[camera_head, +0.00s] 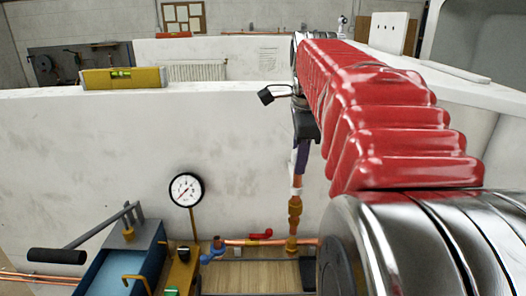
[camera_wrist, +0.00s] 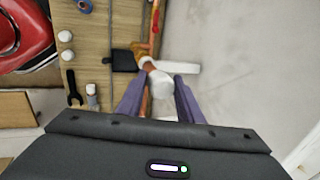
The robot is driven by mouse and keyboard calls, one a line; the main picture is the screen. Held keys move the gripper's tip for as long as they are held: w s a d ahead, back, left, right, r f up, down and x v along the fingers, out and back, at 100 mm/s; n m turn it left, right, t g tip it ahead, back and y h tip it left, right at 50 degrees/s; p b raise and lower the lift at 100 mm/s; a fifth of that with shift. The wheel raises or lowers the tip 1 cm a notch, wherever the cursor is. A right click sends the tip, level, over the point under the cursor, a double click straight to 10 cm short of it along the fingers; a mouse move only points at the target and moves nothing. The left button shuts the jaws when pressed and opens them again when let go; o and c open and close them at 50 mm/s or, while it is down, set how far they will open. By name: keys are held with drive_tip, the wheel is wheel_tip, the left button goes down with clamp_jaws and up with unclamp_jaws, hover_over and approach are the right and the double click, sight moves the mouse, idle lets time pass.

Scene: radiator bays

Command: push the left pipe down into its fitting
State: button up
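In the head view a copper pipe (camera_head: 298,181) with a white band stands about upright, directly above a brass fitting (camera_head: 294,212). My gripper (camera_head: 302,168) points down at the pipe's upper part. In the wrist view the purple fingers of my gripper (camera_wrist: 160,85) stand apart, with a white rounded piece (camera_wrist: 161,80) between their tips. A bit of copper shows beside the left finger. I cannot tell whether the fingers press on the piece. The brass fitting (camera_wrist: 140,52) shows just beyond it. The pipe's lower end and how deep it sits are unclear.
A pressure gauge (camera_head: 186,190) stands left of the fitting, near a blue pump box (camera_head: 135,262) with a black-handled lever. A red valve handle (camera_head: 260,235) and blue part (camera_head: 213,250) lie on the wooden board. A white wall (camera_head: 130,130) is behind. Grey floor (camera_wrist: 250,60) is clear.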

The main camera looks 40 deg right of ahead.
drive_tip(key=shift+c, duration=1.4)
drive_tip(key=shift+w+f, duration=0.1)
drive_tip(key=shift+f, duration=1.8)
drive_tip(key=o, duration=0.8)
drive_tip(key=shift+c, duration=0.2)
drive_tip(key=v, duration=0.7)
